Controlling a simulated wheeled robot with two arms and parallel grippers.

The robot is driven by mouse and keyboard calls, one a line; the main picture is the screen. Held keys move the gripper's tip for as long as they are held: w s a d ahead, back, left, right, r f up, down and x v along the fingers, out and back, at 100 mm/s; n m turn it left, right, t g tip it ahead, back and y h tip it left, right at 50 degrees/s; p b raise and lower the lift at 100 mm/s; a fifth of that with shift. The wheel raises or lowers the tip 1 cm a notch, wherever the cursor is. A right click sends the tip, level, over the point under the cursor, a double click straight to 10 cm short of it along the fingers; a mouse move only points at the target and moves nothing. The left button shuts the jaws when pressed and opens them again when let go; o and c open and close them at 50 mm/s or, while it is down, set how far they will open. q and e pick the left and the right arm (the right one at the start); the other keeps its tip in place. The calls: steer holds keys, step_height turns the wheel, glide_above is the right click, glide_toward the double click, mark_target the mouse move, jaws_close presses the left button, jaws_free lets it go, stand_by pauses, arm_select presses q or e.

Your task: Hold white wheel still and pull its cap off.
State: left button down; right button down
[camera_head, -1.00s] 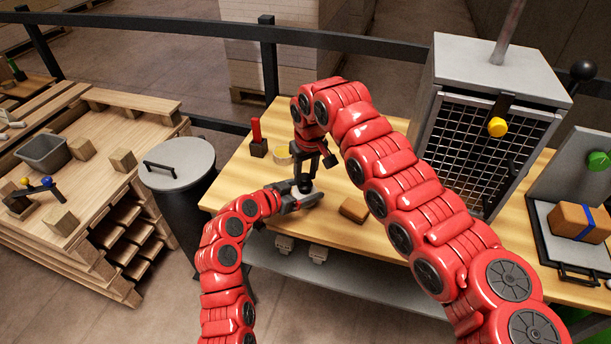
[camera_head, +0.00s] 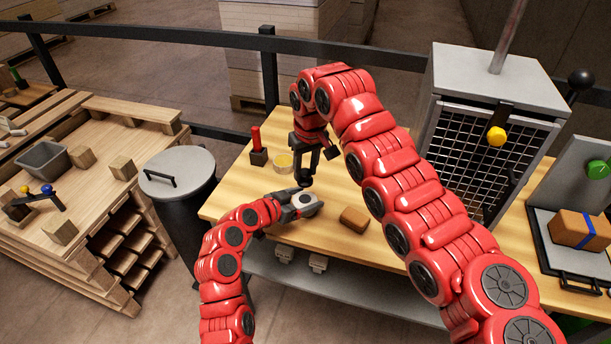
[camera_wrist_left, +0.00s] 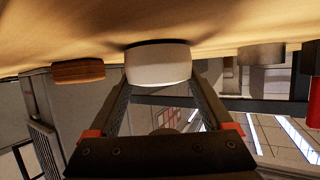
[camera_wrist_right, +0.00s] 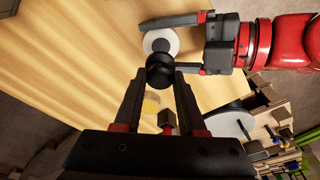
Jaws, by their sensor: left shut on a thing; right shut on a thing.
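The white wheel (camera_head: 312,208) lies flat on the wooden bench, with a dark centre. My left gripper (camera_head: 298,203) is shut on it from the side; the wheel also shows between the fingers in the left wrist view (camera_wrist_left: 158,66). My right gripper (camera_head: 305,176) points down above the wheel and is shut on the round black cap (camera_wrist_right: 160,73). In the head view the cap (camera_head: 304,182) appears above the wheel and apart from it. In the right wrist view it partly overlaps the white wheel (camera_wrist_right: 161,41).
A red-handled tool on a dark block (camera_head: 258,150) and a yellow-topped round piece (camera_head: 284,163) stand behind the grippers. A brown block (camera_head: 354,219) lies to the right. A mesh-fronted grey cabinet (camera_head: 490,130) stands farther right. A lidded bin (camera_head: 178,170) stands left of the bench.

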arm_select(q)
jaws_free()
